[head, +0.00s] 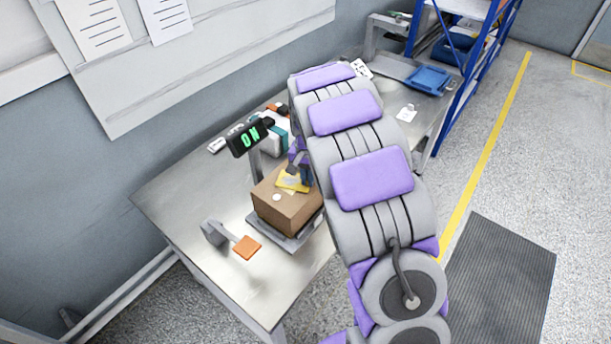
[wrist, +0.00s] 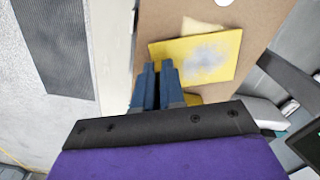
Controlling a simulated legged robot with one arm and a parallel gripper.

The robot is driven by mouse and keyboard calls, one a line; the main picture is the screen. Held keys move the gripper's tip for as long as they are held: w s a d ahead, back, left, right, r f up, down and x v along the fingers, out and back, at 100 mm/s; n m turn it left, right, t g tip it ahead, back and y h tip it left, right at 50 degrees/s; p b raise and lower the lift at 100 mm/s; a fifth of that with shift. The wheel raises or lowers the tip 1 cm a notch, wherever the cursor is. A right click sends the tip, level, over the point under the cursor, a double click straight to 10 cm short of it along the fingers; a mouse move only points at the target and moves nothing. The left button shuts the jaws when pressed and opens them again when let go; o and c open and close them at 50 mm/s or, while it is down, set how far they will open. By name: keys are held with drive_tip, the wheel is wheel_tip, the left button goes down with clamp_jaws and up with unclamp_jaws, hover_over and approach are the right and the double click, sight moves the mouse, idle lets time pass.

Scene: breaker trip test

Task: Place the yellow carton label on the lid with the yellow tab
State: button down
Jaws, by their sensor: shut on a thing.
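The brown carton (head: 279,211) stands on a low grey platform on the bench, and its lid (wrist: 160,17) fills much of the wrist view. The yellow carton label (head: 288,183), with a pale smudged patch in its middle, is over the lid. It also shows in the wrist view (wrist: 225,67). My gripper (wrist: 158,68) is shut on the label near its edge, with blue fingers close together. A small yellow piece (wrist: 193,99) shows beside the fingers, mostly hidden. I cannot tell whether the label touches the lid. A pale yellowish patch (wrist: 200,26) shows beyond the label.
A display reading "ON" (head: 249,138) stands behind the carton. An orange paddle on a grey bracket (head: 246,247) is at the front left. A white round spot (head: 276,197) is on the lid. A blue tray (head: 428,79) lies farther back. The left bench surface is clear.

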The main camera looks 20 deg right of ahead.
drive_tip(key=shift+a+f, duration=0.2)
drive_tip(key=shift+a, duration=0.25)
drive_tip(key=c, duration=1.5)
unclamp_jaws()
drive_tip(key=shift+a, duration=0.35)
drive_tip(key=o, duration=0.3)
drive_tip(key=shift+d, duration=0.15)
drive_tip(key=shift+o, duration=0.3)
drive_tip(key=shift+d, duration=0.35)
wheel_tip(320, 180, up, 17)
drive_tip(key=p, duration=0.3)
drive_tip(key=shift+r+p, duration=0.15)
drive_tip(key=shift+p, duration=0.2)
